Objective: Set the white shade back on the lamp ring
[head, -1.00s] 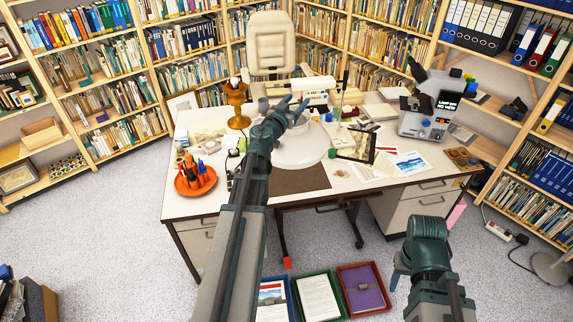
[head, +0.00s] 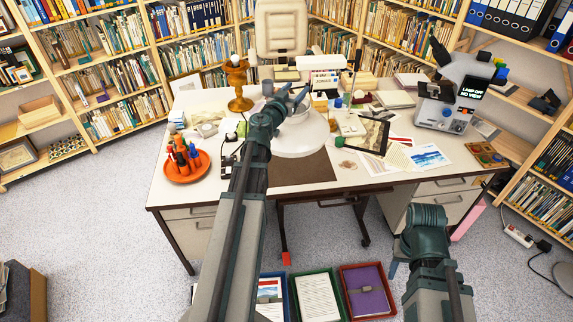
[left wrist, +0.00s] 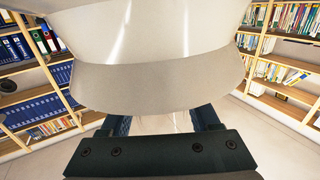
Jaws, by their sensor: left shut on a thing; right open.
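The white shade (head: 302,145) is over the front middle of the desk in the head view, partly hidden by my left gripper (head: 285,97). My left gripper is shut on it. In the left wrist view, the shade (left wrist: 160,85) fills the upper middle, just beyond my left gripper (left wrist: 165,120). The amber lamp base (head: 239,88), with a pale top, stands at the desk's back left, left of the shade and apart from it. I cannot make out its ring. My right gripper (head: 396,266) is low at the right, mostly hidden by its arm, away from the desk.
An orange tray (head: 190,175) of bottles stands at the desk's left front. A dark framed sheet (head: 372,135), papers and a grey device (head: 445,112) are to the right. A chair (head: 281,28) is behind the desk. Coloured trays (head: 318,298) lie in front, low down.

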